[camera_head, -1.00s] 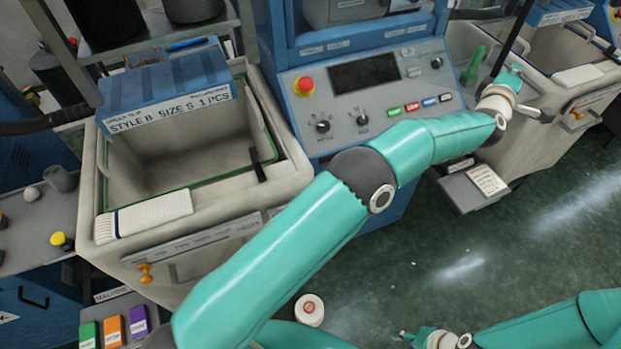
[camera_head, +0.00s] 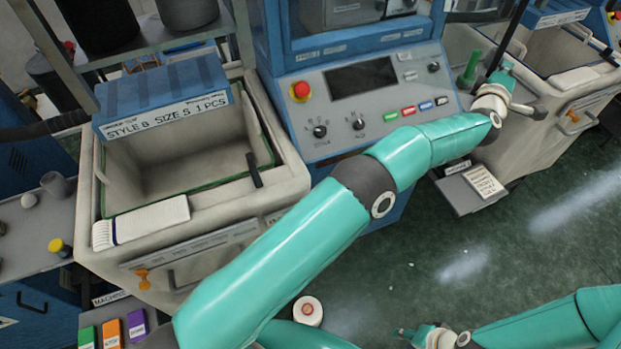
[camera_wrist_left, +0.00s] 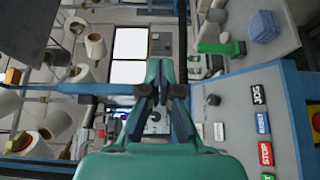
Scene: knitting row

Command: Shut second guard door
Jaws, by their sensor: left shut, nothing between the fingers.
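The machine with the blue frame (camera_head: 262,45) stands at top centre, above its grey control panel (camera_head: 375,85). A dark slanting bar (camera_head: 511,38) rises beside my left gripper (camera_head: 502,72); it may be the edge of the guard door, but I cannot tell. In the left wrist view the shut, empty fingers (camera_wrist_left: 164,82) point toward a dark upright bar (camera_wrist_left: 183,25) and a blue rail (camera_wrist_left: 235,74). Whether they touch either is unclear. My right gripper (camera_head: 408,333) is low at the right, too small to read.
A cream bin (camera_head: 185,245) labelled STYLE B stands at left, and another bin (camera_head: 560,75) at upper right. A green object (camera_head: 469,70) stands near my left gripper. A white roll (camera_head: 308,310) lies on the floor. The green floor (camera_head: 420,265) at lower right is mostly clear.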

